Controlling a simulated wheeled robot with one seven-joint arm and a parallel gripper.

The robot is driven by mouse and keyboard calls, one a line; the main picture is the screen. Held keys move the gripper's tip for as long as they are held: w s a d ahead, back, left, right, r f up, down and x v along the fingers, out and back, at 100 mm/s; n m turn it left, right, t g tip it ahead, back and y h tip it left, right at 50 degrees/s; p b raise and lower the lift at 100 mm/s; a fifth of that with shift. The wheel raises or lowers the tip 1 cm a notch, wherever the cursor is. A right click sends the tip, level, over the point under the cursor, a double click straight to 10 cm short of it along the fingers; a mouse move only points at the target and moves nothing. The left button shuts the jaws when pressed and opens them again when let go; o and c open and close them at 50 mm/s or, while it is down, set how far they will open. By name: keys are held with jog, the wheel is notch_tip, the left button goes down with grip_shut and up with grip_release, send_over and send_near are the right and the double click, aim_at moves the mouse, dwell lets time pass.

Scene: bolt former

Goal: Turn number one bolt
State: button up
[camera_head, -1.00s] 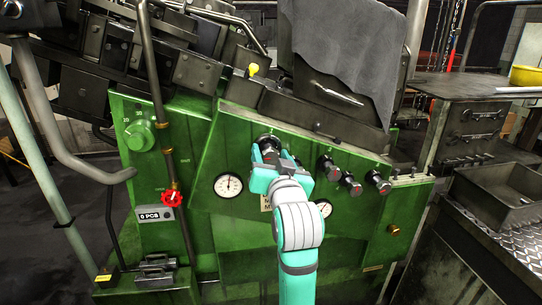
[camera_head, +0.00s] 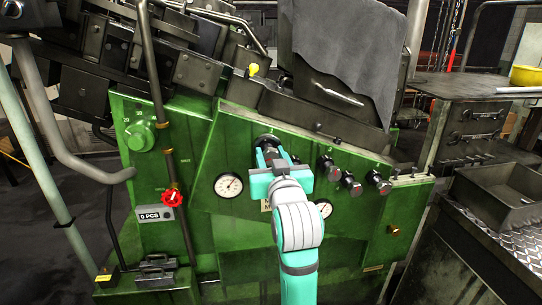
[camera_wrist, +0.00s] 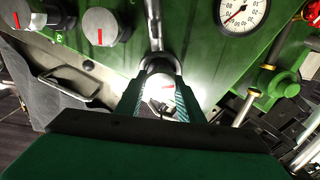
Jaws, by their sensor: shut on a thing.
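The leftmost round dark knob (camera_head: 267,138), the bolt in my grip, is on the green machine's sloped front panel. My gripper (camera_head: 269,151) is closed around it. In the wrist view, the gripper's fingers (camera_wrist: 160,98) are on both sides of the knob (camera_wrist: 160,66). Its face is washed out by bright light, with a small red mark. Its number cannot be read. Two more knobs (camera_head: 326,163) (camera_head: 351,183) and another (camera_head: 378,182) sit in a row to the right, apart from my gripper.
A round gauge (camera_head: 228,185) is left of my gripper, and a second gauge (camera_head: 323,208) is partly behind my arm. A red valve wheel (camera_head: 171,198) and a pipe stand farther left. A grey metal bin (camera_head: 493,194) is at right.

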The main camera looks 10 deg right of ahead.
jog(key=shift+a+n, duration=0.1)
jog(key=shift+n, duration=1)
jog(key=o, duration=1.1)
jog(key=shift+c, duration=0.2)
jog(key=shift+s, duration=0.15)
jog(key=s, duration=1)
jog(key=shift+s, duration=0.3)
jog(key=shift+f, duration=0.1)
